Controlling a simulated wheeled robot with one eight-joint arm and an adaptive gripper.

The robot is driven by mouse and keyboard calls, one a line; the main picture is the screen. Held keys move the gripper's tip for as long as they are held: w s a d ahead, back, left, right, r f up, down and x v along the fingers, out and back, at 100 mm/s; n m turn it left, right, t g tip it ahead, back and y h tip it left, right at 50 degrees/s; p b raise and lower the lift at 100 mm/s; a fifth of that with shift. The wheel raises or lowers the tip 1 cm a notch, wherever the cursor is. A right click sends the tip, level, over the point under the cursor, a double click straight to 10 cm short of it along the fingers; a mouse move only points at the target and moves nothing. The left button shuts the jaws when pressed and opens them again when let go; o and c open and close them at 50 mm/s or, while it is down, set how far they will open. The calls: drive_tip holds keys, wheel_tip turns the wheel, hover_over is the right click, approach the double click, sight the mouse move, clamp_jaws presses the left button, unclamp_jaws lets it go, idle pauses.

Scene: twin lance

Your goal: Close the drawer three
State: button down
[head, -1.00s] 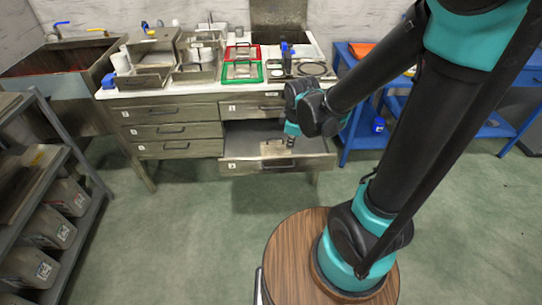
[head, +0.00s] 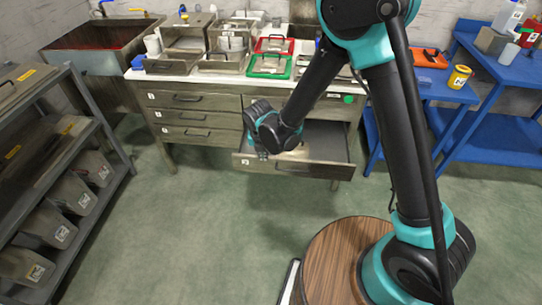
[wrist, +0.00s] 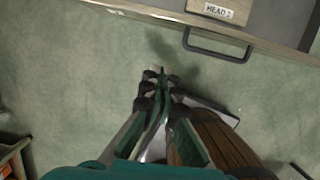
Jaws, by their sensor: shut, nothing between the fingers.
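The open drawer (head: 325,169) is the lower right one of the workbench and is pulled well out; its small label is too small to read for sure. In the wrist view its front edge (wrist: 285,50) and dark handle (wrist: 217,52) lie at the top right. A box labelled "HEAD 2" (wrist: 225,8) shows inside it. My gripper (wrist: 160,72) is shut and empty, over the floor just outside the drawer front, apart from the handle. In the head view my gripper (head: 262,154) is by the left part of the drawer front, and my wrist partly hides it.
The left column of drawers (head: 190,117) is shut. Trays, including a red one (head: 274,45) and a green one (head: 270,66), stand on the bench top. A grey shelf rack (head: 100,125) is at left, a blue table (head: 455,95) at right. The floor before the drawer is clear.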

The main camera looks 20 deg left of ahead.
drive_tip(key=w+a+f, duration=0.1)
drive_tip(key=w+f, duration=0.5)
drive_tip(key=f, duration=0.3)
drive_tip(key=shift+a, duration=0.2)
drive_tip(key=shift+w+a, duration=0.1)
drive_tip(key=shift+w, duration=0.1)
